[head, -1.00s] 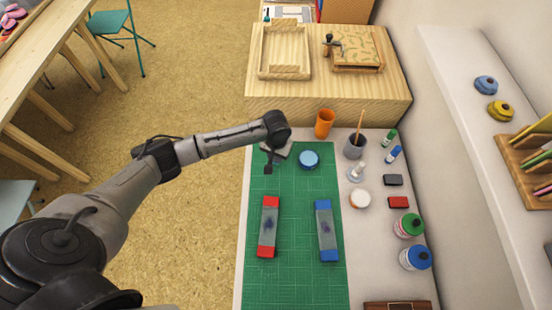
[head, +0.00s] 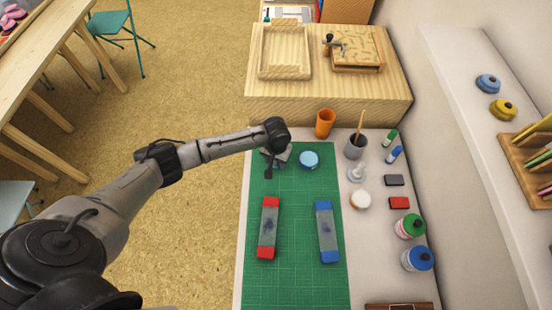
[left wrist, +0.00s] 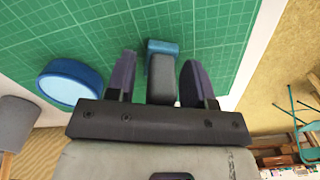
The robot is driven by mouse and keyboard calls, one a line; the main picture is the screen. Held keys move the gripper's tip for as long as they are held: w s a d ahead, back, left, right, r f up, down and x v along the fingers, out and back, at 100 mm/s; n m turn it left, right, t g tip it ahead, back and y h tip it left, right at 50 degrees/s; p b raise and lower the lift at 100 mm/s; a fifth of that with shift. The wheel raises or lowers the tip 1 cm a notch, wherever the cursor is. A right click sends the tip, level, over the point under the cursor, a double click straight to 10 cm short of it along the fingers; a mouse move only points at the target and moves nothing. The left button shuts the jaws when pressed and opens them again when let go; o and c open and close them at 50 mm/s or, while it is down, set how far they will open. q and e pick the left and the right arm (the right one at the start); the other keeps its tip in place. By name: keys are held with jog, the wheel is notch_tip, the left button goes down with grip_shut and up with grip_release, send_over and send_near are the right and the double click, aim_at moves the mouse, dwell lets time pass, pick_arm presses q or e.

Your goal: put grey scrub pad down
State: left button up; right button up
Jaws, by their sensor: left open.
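The grey scrub pad (left wrist: 162,82), a grey block with a blue end, shows between the fingers of my left gripper (left wrist: 160,85) in the left wrist view. The fingers are open, with a gap on each side of the pad. The pad is over the green cutting mat (left wrist: 225,30); I cannot tell whether it rests fully on it. In the head view my left gripper (head: 269,172) is at the mat's far left corner, and the wrist largely hides the pad. My right gripper is not in view.
A round blue-lidded tin (head: 309,159) stands close to the gripper, right of it. Red-ended (head: 269,228) and blue-ended (head: 327,231) inkpads lie nearer on the mat. An orange cup (head: 325,123) and grey cup (head: 355,147) stand behind. The near mat is clear.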

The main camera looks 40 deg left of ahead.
pick_arm(q)
jog(key=shift+r, duration=0.1)
